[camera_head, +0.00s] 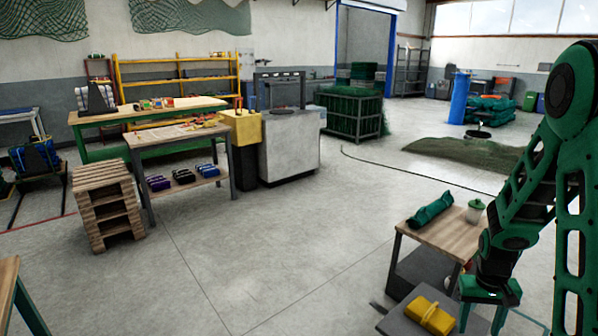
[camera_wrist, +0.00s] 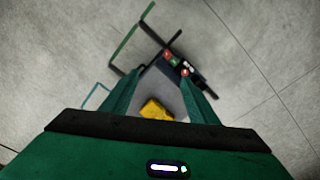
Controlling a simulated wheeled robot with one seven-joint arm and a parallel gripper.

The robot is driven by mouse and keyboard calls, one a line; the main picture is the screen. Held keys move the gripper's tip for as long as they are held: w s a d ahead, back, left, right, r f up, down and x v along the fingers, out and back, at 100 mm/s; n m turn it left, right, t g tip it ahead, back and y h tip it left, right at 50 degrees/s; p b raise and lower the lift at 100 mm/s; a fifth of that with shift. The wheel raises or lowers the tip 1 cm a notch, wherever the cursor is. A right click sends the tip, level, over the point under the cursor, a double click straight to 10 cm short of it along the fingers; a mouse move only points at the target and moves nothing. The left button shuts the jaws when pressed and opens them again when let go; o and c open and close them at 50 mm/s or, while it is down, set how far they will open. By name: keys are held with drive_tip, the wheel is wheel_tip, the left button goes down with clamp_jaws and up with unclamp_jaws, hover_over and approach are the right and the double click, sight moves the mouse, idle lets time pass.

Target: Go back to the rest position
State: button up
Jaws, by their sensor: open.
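My gripper (camera_head: 482,318) is at the lower right of the head view, at the end of my green arm, with its fingers pointing down. In the wrist view its two green fingers (camera_wrist: 160,95) are spread apart with nothing held between them. A yellow object with a handle (camera_head: 430,316) lies on a dark grey surface just left of the gripper in the head view. It also shows in the wrist view (camera_wrist: 155,109), below the fingers and apart from them.
A small wood-topped table (camera_head: 445,228) near my arm carries a green rolled bundle (camera_head: 431,209) and a green-topped jar (camera_head: 475,211). A pallet stack (camera_head: 105,205) and a workbench (camera_head: 180,132) stand at left. The middle floor (camera_head: 290,230) is clear. A net heap (camera_head: 465,152) lies farther back.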

drive_tip(key=s+a+r+m, duration=0.1)
drive_tip(key=s+a+r, duration=0.2)
drive_tip(key=s+r, duration=0.7)
drive_tip(key=s+a+r+m+y, duration=0.1)
drive_tip(key=s+a+r, duration=0.2)
drive_tip(key=s+r, duration=0.7)
drive_tip(key=s, duration=0.3)
drive_tip(key=shift+m, duration=0.4)
